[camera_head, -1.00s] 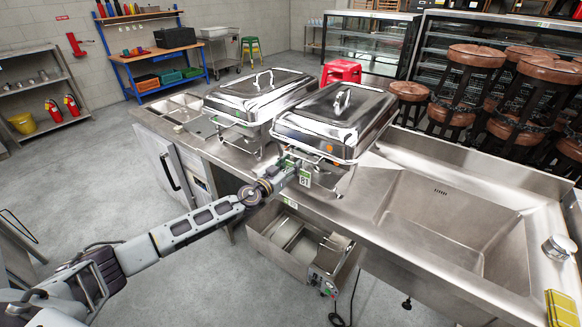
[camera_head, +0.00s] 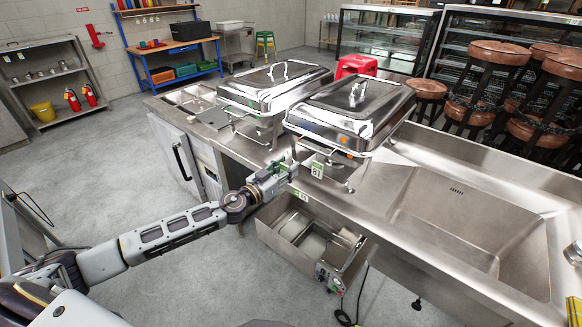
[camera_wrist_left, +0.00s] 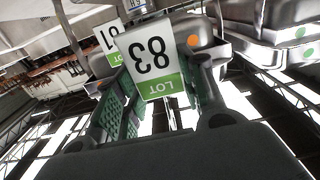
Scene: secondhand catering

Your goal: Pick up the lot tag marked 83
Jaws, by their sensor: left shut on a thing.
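The lot tag marked 83 (camera_wrist_left: 153,62) is a white card with a green LOT band. It shows upside down in the left wrist view, between the green-padded fingers. My left gripper (camera_head: 286,168) is shut on this tag in front of the chafing dishes, just off the counter's front edge. It also fills the lower part of the left wrist view (camera_wrist_left: 158,112). In the head view the held tag is mostly hidden by the fingers. My right gripper is out of view.
A second lot tag (camera_head: 317,170), seemingly 81, hangs at the front of the nearer chafing dish (camera_head: 352,112). Another chafing dish (camera_head: 272,88) stands behind it to the left. A sink (camera_head: 465,230) lies right; a metal appliance (camera_head: 300,238) sits below the counter.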

